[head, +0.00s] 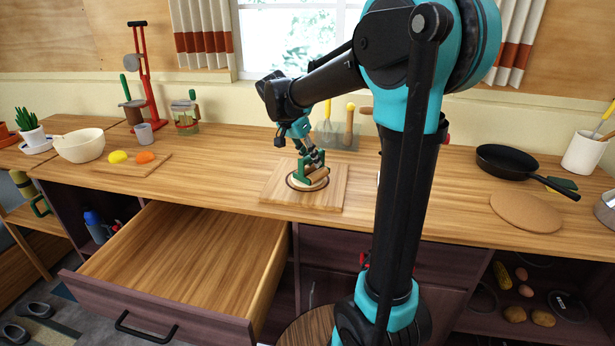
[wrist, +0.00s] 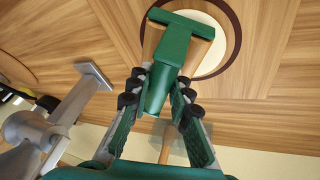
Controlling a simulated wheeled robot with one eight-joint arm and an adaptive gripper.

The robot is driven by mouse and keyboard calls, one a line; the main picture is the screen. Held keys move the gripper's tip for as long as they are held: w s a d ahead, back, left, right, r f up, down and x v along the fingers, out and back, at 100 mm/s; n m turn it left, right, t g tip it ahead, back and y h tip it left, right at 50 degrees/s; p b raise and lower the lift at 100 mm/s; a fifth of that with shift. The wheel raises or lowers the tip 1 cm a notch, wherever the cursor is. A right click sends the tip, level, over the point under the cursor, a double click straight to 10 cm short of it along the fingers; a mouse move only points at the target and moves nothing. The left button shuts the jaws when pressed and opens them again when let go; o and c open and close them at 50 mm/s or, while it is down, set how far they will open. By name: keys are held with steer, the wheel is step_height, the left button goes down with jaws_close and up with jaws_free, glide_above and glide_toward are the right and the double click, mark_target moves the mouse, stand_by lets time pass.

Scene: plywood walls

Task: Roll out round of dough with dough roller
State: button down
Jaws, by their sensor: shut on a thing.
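The dough roller has a green frame and handle and a wooden cylinder; it shows in the head view (head: 314,176) and in the wrist view (wrist: 178,50). My gripper (head: 311,160) is shut on its green handle; in the wrist view the fingers (wrist: 160,98) close on it from both sides. The pale round of dough (wrist: 214,50) lies under and around the roller, inside a dark ring on the wooden board (head: 279,190). The roller partly hides the dough; I cannot tell whether it touches it.
An open drawer (head: 180,255) juts out below the counter at the left. A small cutting board (head: 128,169) with yellow and orange pieces and a white bowl (head: 80,146) stand left. A black pan (head: 505,160) and a round cork mat (head: 527,211) lie right.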

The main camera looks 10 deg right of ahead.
steer(key=shift+w+a+r, duration=0.1)
steer(key=shift+w+a, duration=0.55)
steer(key=shift+w, duration=0.2)
steer(key=shift+w+a, duration=0.65)
steer(key=shift+w, duration=0.2)
steer(key=shift+s+d, duration=0.8)
steer(key=shift+s, duration=0.25)
steer(key=shift+s+d, duration=0.8)
steer(key=shift+s, duration=0.25)
steer(key=shift+f, duration=0.2)
steer(key=shift+w+a+r, duration=0.1)
steer(key=shift+w+a, duration=0.75)
steer(key=shift+w, duration=0.25)
steer(key=shift+w+a+r, duration=0.1)
steer(key=shift+w+a, duration=0.7)
steer(key=shift+w, duration=0.3)
steer(key=shift+s+d+f, duration=0.15)
steer(key=shift+s+d, duration=0.7)
steer(key=shift+s, duration=0.3)
steer(key=shift+s+d+f, duration=0.1)
steer(key=shift+s+d, duration=0.75)
steer(key=shift+s, duration=0.25)
steer(key=shift+w+a+r, duration=0.1)
steer(key=shift+w+a, duration=0.8)
steer(key=shift+w, duration=0.25)
steer(key=shift+w+a+r, duration=0.1)
steer(key=shift+w+a, duration=0.8)
steer(key=shift+w, duration=0.25)
